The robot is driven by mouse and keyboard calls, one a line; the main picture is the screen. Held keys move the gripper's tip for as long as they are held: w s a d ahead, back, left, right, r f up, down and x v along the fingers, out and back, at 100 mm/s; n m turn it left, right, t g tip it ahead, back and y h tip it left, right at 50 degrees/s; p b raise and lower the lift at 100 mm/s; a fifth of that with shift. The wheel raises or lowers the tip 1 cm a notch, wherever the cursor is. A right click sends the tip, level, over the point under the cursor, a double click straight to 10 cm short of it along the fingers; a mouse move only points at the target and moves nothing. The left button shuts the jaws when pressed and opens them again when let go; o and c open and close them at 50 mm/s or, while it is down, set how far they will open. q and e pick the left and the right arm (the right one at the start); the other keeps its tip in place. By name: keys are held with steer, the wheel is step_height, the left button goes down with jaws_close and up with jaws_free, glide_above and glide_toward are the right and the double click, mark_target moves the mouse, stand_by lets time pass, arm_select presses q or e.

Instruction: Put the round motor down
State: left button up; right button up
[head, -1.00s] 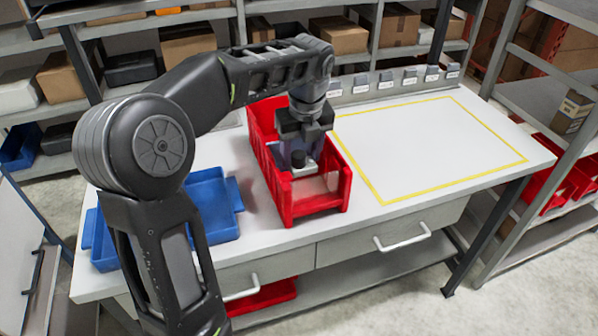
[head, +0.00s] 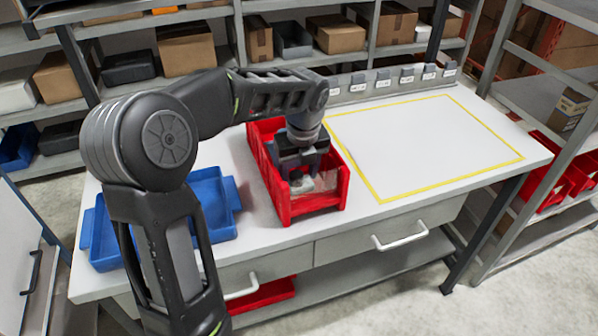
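My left gripper (head: 301,180) points down inside the red bin (head: 312,205) on the white workbench, below the bin's rim. The wrist and gripper body hide most of the bin's inside. Small dark and pale grey shapes show at the fingertips, low in the bin; the round motor cannot be told apart clearly there. Whether the fingers are shut on it or open around it cannot be seen. My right gripper is not in view.
A blue tray (head: 228,228) stands left of the red bin, partly behind my arm. A yellow-outlined area (head: 425,145) on the right of the bench is empty. A row of small grey labelled dispensers (head: 383,82) runs along the back edge.

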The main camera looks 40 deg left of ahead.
arm_select(q)
steer(key=shift+f, duration=0.15)
steer(key=o, duration=1.6)
steer(key=r, duration=0.4)
steer(key=d+r, duration=0.1)
steer(key=r, duration=0.3)
steer(key=s+r, duration=0.1)
steer(key=r, duration=0.3)
steer(key=shift+d+r, duration=0.1)
steer(key=shift+d, duration=0.25)
